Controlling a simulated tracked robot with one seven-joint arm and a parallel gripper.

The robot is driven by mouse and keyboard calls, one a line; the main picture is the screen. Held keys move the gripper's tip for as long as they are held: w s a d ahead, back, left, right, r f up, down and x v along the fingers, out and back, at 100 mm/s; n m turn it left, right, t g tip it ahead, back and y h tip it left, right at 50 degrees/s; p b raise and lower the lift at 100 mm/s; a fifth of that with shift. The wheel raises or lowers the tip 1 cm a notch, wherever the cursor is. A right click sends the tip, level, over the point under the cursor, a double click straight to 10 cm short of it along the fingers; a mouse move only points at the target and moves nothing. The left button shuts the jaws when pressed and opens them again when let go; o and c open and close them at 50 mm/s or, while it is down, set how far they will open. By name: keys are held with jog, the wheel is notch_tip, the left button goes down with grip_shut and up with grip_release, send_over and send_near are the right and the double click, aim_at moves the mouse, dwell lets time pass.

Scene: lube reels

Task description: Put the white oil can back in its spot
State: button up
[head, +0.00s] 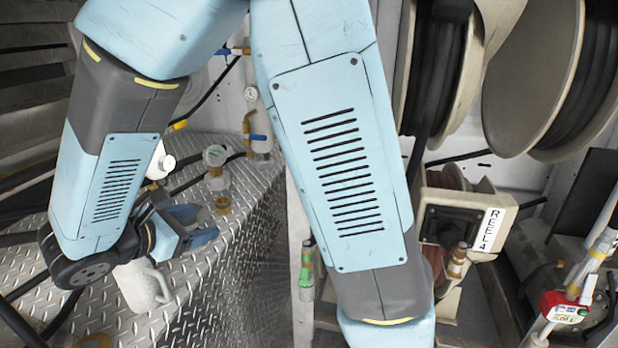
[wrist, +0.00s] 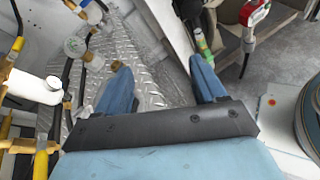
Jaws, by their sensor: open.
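A white oil can (head: 140,288) with a side handle is on the diamond-plate deck (head: 215,290) at the lower left of the head view. My wrist hides part of its top. My gripper (head: 197,225) is open, with its blue fingers pointing right, above and to the right of the can, with nothing seen between them.
A white cylindrical part (wrist: 35,87) and yellow pipes are left in the wrist view. A green-marked fitting (head: 306,265), the REEL 4 box (head: 465,215) and a red meter (head: 565,308) are further right.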

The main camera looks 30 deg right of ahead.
jog(key=s+d+r+m+g+y, duration=0.1)
jog(key=s+d+r+m+y, duration=0.4)
jog(key=d+m, duration=0.5)
jog(key=s+d+r+m+g+y, duration=0.1)
jog(key=s+d+r+m+y, duration=0.5)
jog(key=d+m, duration=0.4)
jog(key=shift+s+m, duration=0.6)
